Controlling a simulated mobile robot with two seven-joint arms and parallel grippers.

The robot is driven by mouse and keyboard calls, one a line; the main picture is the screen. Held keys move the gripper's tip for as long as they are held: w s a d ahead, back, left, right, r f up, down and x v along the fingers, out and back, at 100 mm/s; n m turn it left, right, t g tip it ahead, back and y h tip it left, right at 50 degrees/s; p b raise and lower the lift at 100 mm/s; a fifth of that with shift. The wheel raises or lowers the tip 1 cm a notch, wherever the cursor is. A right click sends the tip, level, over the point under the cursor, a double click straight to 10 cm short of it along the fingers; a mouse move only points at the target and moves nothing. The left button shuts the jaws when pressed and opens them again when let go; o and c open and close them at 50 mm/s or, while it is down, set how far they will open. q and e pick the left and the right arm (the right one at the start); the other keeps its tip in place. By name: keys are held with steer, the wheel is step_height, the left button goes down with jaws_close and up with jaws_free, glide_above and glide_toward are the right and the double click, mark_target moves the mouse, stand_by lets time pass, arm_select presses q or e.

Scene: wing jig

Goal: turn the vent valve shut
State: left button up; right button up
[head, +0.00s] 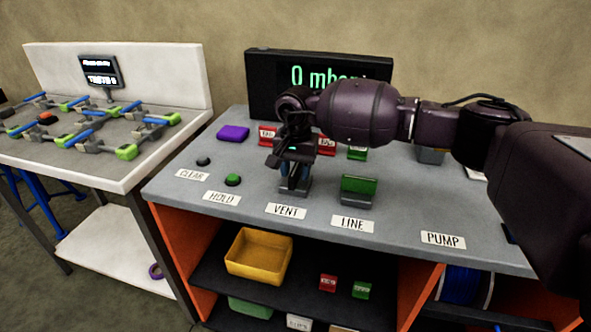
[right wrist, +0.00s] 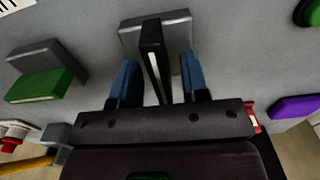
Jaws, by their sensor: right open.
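The vent valve (head: 297,190) stands on the grey console behind the VENT label (head: 286,211). In the head view my right gripper covers most of it, so only its grey base shows clearly. In the right wrist view the valve's black handle (right wrist: 152,48) with a pale stripe rises from a grey base. My right gripper (right wrist: 159,64) is open, with one blue fingertip on each side of the handle and a visible gap on both sides. In the head view the right gripper (head: 293,180) points down over the valve. My left gripper is not in view.
The LINE valve (head: 359,189) with its green handle stands close to the right. Green (head: 233,180) and black (head: 203,161) buttons and a purple block (head: 233,132) lie to the left. A partly hidden display (head: 262,80) reads 0. A yellow bin (head: 259,255) sits on the shelf below.

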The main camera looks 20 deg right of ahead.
steer(key=shift+f, duration=0.1)
jaws_close()
